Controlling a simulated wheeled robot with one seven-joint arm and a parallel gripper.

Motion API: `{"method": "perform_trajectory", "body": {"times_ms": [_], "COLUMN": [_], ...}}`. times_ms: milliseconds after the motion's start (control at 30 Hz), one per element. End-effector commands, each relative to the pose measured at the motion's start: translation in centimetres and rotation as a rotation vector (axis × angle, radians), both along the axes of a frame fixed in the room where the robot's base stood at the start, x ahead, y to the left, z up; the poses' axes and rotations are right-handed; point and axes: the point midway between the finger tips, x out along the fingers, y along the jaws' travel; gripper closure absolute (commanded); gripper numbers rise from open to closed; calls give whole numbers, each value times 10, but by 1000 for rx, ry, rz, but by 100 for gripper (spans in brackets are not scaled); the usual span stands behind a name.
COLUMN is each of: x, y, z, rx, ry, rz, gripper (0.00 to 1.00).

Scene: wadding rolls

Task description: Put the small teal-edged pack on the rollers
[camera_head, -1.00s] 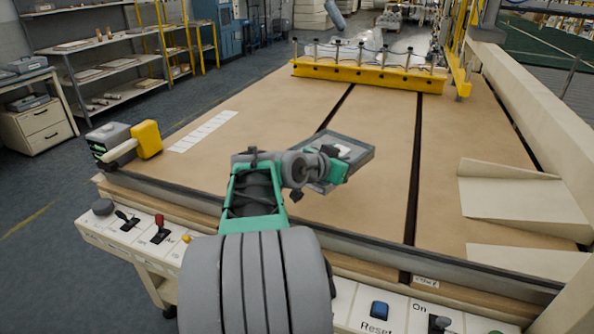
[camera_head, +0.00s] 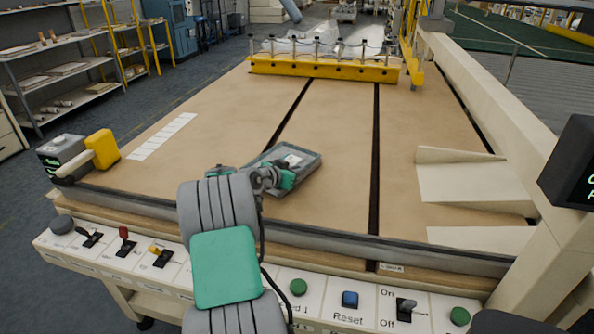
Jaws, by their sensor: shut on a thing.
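A small flat grey pack (camera_head: 303,163) with a white label lies level at or just above the tan table top, left of centre. My gripper (camera_head: 287,179) is at its near left edge and shut on it; my wrist hides part of that edge. I cannot tell whether the pack touches the table. No rollers can be clearly made out.
The tan table (camera_head: 330,140) has dark slots and is mostly clear. A yellow bar with posts (camera_head: 325,68) crosses its far end. A grey box with a yellow part (camera_head: 102,148) stands at left, pale wedges (camera_head: 465,185) at right. A button panel (camera_head: 335,300) runs along the front.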

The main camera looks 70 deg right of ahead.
Motion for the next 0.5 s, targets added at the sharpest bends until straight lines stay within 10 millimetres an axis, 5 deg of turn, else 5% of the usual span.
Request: {"method": "perform_trajectory", "body": {"times_ms": [367,400,500], "x": [0,0,0], "y": [0,0,0], "z": [-6,-4,-4], "rx": [-4,-3,-3], "ry": [-2,-3,-3], "rz": [0,0,0], "gripper": [100,86,78]}}
